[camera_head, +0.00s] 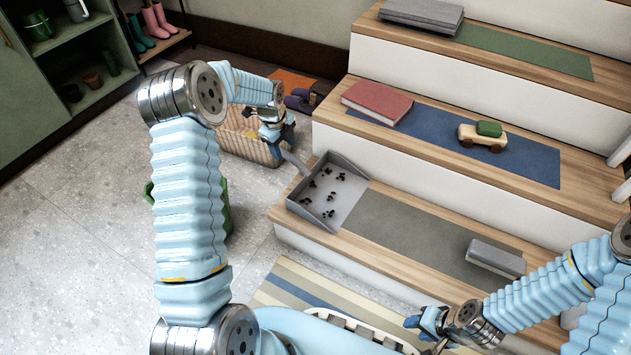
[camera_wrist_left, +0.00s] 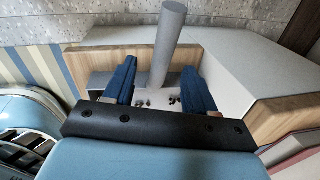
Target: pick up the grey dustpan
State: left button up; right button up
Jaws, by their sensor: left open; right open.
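The grey dustpan (camera_head: 348,207) lies on the lowest visible step, with several dark crumbs in its pan. Its handle (camera_head: 294,162) sticks out past the step's left end toward the upper left. My left gripper (camera_head: 279,136) is open just above the handle. In the left wrist view the handle (camera_wrist_left: 168,45) shows between and beyond the two blue fingers of the left gripper (camera_wrist_left: 158,72); I cannot tell whether they touch it. The pan is mostly hidden there behind the fingers and palm. My right gripper (camera_head: 428,326) is open and empty at the lower right, away from the dustpan.
A wicker basket (camera_head: 240,146) stands on the floor beside the steps, under the left gripper. A grey block (camera_head: 496,257) lies on the same step as the dustpan. A red book (camera_head: 377,102) and a toy car (camera_head: 482,135) are one step up. A striped mat (camera_head: 330,300) lies in front.

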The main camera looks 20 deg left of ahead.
aim_at(289, 159)
pick_arm(q)
jog(key=f, duration=0.2)
jog(key=w+f+b, duration=0.1)
jog(key=f, duration=0.4)
jog(key=shift+w+d, duration=0.25)
jog(key=shift+r, duration=0.1)
jog(key=shift+c, duration=0.5)
grip_shut()
